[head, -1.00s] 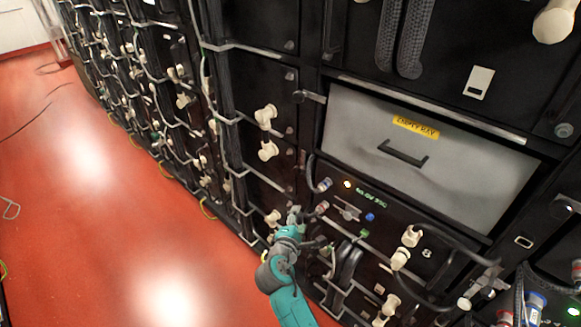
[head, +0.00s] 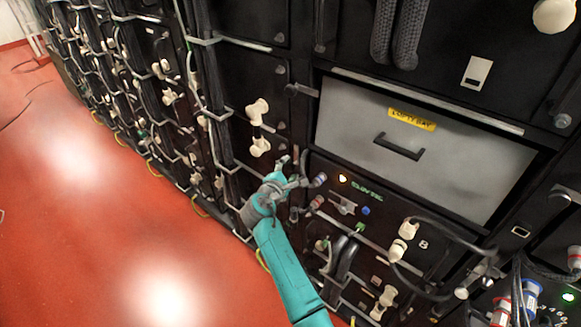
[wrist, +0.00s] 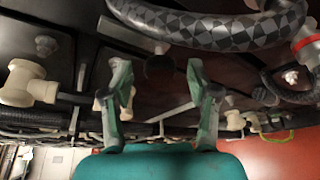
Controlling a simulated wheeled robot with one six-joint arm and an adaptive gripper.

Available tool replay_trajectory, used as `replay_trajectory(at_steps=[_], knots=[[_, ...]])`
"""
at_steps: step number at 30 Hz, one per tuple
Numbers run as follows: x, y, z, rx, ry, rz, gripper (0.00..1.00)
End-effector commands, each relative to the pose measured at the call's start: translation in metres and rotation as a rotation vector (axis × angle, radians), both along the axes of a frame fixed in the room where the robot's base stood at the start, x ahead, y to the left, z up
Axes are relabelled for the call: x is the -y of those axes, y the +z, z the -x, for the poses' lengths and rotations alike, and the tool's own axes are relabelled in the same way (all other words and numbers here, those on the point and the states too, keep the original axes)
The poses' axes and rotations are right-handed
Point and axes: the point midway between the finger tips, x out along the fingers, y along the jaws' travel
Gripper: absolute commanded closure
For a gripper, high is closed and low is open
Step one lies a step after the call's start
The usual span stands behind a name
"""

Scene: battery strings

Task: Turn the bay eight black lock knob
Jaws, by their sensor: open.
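A round black knob (wrist: 160,67) shows in the wrist view, on a dark panel between the tips of my gripper (wrist: 158,76) and ahead of them. The fingers are spread and hold nothing. In the head view my gripper (head: 291,172) is in front of the rack at the left end of the bay marked 8 (head: 423,244). The gripper hides the panel there, and I cannot make out the black knob in that view. I cannot tell whether the fingers touch the panel.
A braided cable (wrist: 215,30) with a red collar crosses close above the right finger in the wrist view. White connectors (head: 259,146) stick out left of my gripper. A grey drawer front (head: 440,150) with a yellow label is above bay 8. Red floor (head: 90,220) is open at left.

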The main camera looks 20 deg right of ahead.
Motion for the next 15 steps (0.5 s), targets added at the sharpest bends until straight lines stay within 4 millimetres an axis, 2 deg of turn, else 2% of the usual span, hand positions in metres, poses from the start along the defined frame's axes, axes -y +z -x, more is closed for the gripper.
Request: replay_trajectory(at_steps=[6,15], knots=[[0.011,-0.004,-0.015,0.0,0.0,0.0,0.4],[0.012,-0.005,-0.018,0.0,0.001,0.0,0.4]])
